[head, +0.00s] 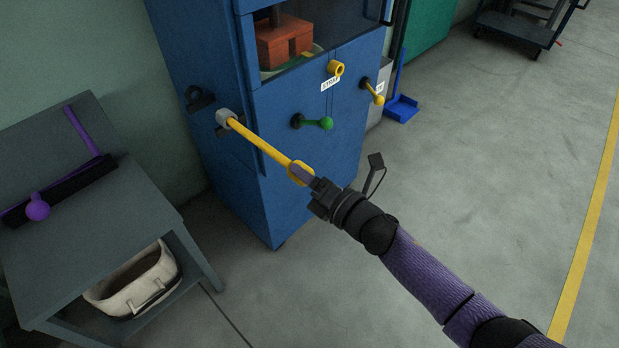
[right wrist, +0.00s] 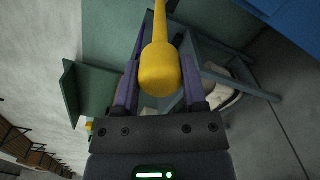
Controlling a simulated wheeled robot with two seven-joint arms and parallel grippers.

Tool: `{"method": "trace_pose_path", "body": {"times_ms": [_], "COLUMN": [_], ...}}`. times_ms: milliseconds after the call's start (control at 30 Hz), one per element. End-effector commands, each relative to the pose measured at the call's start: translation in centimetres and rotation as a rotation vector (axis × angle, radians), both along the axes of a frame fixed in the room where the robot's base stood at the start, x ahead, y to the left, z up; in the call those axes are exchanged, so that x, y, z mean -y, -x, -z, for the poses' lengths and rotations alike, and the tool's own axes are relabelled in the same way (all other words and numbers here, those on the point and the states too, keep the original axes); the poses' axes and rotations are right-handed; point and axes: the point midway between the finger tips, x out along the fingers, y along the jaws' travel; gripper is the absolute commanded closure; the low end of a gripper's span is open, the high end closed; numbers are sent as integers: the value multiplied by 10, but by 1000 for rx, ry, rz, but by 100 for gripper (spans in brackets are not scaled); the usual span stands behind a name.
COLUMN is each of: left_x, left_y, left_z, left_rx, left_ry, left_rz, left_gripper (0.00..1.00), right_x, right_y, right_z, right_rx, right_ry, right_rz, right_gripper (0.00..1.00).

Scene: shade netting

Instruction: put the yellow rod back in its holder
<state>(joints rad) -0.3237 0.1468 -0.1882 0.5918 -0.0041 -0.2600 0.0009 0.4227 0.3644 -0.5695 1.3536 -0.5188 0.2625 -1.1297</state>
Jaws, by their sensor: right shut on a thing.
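The yellow rod (head: 262,145) is in my right gripper (head: 300,173), which is shut on its thick near end. In the right wrist view the rod's rounded yellow end (right wrist: 160,70) sits between the two purple fingers. The rod slopes up and left toward the blue cabinet's left side. Its far end meets a grey cup-like piece (head: 224,116) beside a dark bracket (head: 232,131); I cannot tell whether that piece belongs to the rod or the holder, or how deep the rod sits. A black bracket with a hole (head: 198,98) is above left. My left gripper is not in view.
The blue cabinet (head: 220,55) carries a green-knobbed lever (head: 318,123), a yellow lever (head: 373,92) and a yellow socket (head: 335,68). A grey bench (head: 150,195) at left holds purple pieces; a white basket (head: 135,283) is below.

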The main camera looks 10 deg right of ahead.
Motion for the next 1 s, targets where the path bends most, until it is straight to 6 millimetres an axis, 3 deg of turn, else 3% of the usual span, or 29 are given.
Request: {"method": "trace_pose_path", "body": {"times_ms": [533,1000], "left_x": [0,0], "left_y": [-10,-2], "left_z": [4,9], "left_rx": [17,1], "left_ry": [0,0], "left_rz": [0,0], "left_gripper": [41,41], "right_x": [-3,-12], "right_y": [-4,-16], "right_z": [0,0], "right_rx": [1,1], "right_ry": [0,0], "right_rz": [0,0], "right_gripper": [100,100]}}
